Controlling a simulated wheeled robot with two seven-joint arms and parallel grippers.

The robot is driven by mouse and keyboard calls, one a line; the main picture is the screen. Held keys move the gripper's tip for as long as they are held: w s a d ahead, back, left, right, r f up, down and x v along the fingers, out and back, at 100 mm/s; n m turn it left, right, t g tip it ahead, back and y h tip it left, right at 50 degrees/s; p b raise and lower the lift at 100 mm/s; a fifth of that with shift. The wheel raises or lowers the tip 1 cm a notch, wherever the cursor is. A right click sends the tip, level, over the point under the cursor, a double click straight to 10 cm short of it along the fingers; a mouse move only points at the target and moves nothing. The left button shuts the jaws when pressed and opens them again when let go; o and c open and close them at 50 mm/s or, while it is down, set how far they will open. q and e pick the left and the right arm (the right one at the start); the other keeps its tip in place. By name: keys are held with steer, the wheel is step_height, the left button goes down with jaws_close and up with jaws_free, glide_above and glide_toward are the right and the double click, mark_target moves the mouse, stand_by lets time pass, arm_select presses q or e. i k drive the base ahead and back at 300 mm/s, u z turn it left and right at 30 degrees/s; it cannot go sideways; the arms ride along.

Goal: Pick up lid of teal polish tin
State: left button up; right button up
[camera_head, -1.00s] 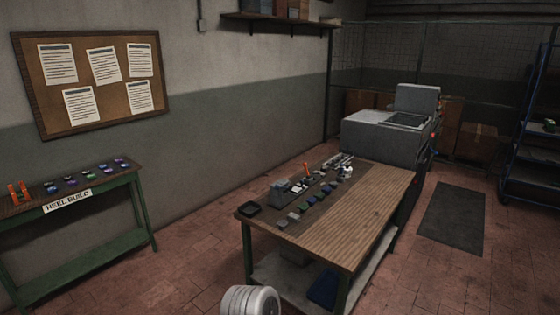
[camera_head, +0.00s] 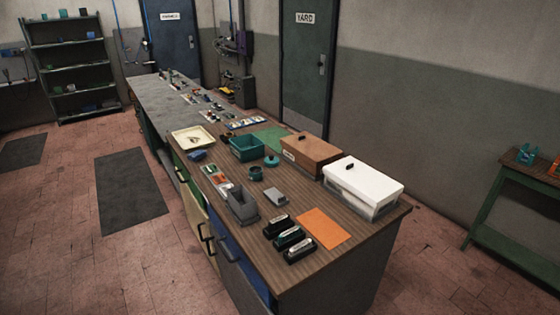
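A small round teal tin (camera_head: 256,174) stands on the wooden top of the long bench, near its middle. A second small round teal piece (camera_head: 271,160) lies just behind and to the right of it. At this size I cannot tell which of the two is the polish tin's lid, or whether a lid sits on the tin. Neither of my grippers is in view.
Around them are a teal bin (camera_head: 246,148), a brown box (camera_head: 311,155), a white-lidded box (camera_head: 364,186), a grey bin (camera_head: 241,207), black-based brushes (camera_head: 289,238) and an orange sheet (camera_head: 323,228). The floor left of the bench is open, with a dark mat (camera_head: 130,190).

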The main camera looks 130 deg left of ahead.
mark_target(271, 161)
steer(key=u, duration=2.7)
steer(key=i, duration=5.1)
steer(key=u, duration=2.4)
steer(key=i, duration=3.35)
